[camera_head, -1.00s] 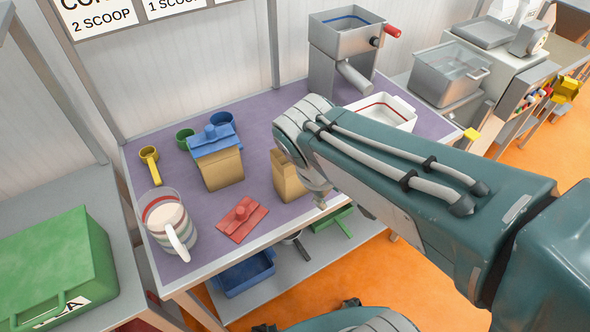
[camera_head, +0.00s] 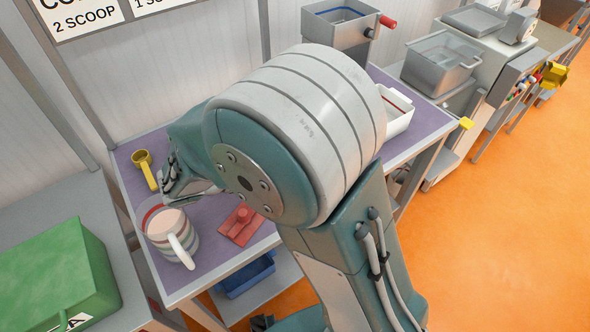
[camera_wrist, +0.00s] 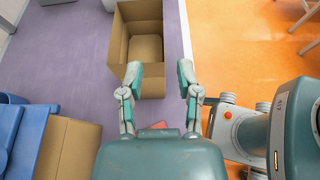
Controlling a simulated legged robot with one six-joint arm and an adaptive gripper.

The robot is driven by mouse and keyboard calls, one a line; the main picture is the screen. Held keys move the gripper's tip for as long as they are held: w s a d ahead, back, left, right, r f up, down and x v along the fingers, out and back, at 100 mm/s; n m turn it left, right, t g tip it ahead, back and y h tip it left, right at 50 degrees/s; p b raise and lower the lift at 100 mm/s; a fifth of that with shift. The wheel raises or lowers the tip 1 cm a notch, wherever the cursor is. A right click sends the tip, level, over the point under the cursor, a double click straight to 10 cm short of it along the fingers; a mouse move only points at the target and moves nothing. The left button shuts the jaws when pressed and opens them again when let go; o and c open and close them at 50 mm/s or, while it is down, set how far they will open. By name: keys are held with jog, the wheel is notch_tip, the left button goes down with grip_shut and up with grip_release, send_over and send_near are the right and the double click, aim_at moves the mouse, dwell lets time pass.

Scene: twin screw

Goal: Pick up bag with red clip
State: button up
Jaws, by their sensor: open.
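A sliver of red (camera_wrist: 157,126) shows between my fingers in the wrist view. My arm hides both bags in the head view.
A striped mug (camera_head: 170,238) and a yellow scoop (camera_head: 144,168) stand at the table's left. A white tray (camera_head: 398,112) and a grey hopper machine (camera_head: 340,28) are at the right and back. The table's edge borders orange floor (camera_wrist: 240,50).

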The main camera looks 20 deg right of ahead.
jog(key=x, duration=0.9)
jog(key=shift+s+d+f, duration=0.1)
jog(key=shift+d+f, duration=0.05)
jog(key=shift+f, duration=0.2)
grip_shut()
